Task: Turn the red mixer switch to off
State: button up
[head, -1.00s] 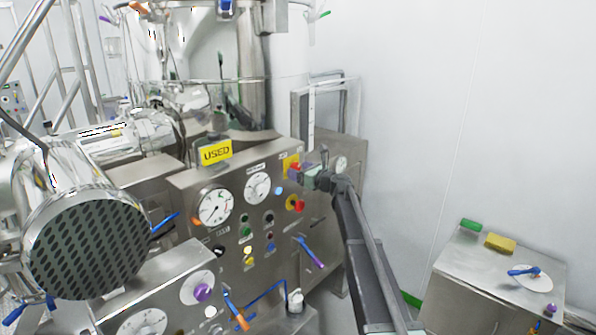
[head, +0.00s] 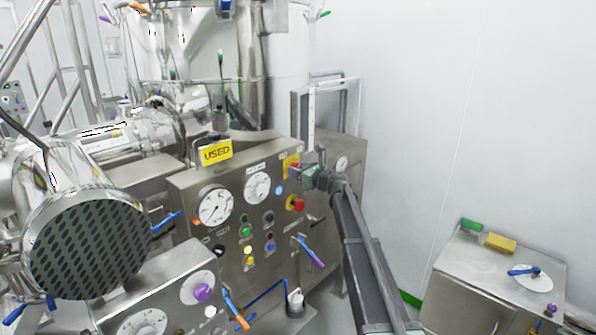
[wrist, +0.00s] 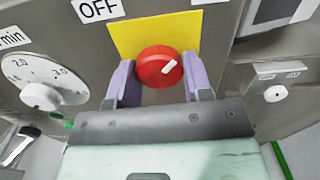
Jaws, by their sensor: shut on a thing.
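The red mixer switch (wrist: 160,67) is a round knob on a yellow plate (wrist: 128,38) in the wrist view. Its white mark points up and to the right. An OFF label (wrist: 98,9) sits above and to the left of it. A second label at the top right is cut off by the frame edge. My gripper (wrist: 161,82) has its purple fingers on either side of the knob and is shut on it. In the head view my gripper (head: 300,172) is at the panel's upper right corner, by the yellow plate (head: 290,159), and partly hides the switch.
A red emergency-style button (head: 297,203) sits just below the switch. White dials (head: 257,187), small coloured buttons and a purple-tipped lever (head: 312,252) are on the same panel. A steel cabinet (head: 480,275) stands at the right. The floor strip between is narrow.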

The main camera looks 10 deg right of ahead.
jog(key=n, duration=1.7)
jog(key=shift+d+r, duration=0.1)
jog(key=shift+n, duration=0.4)
jog(key=o, duration=0.9)
jog(key=shift+o, duration=0.2)
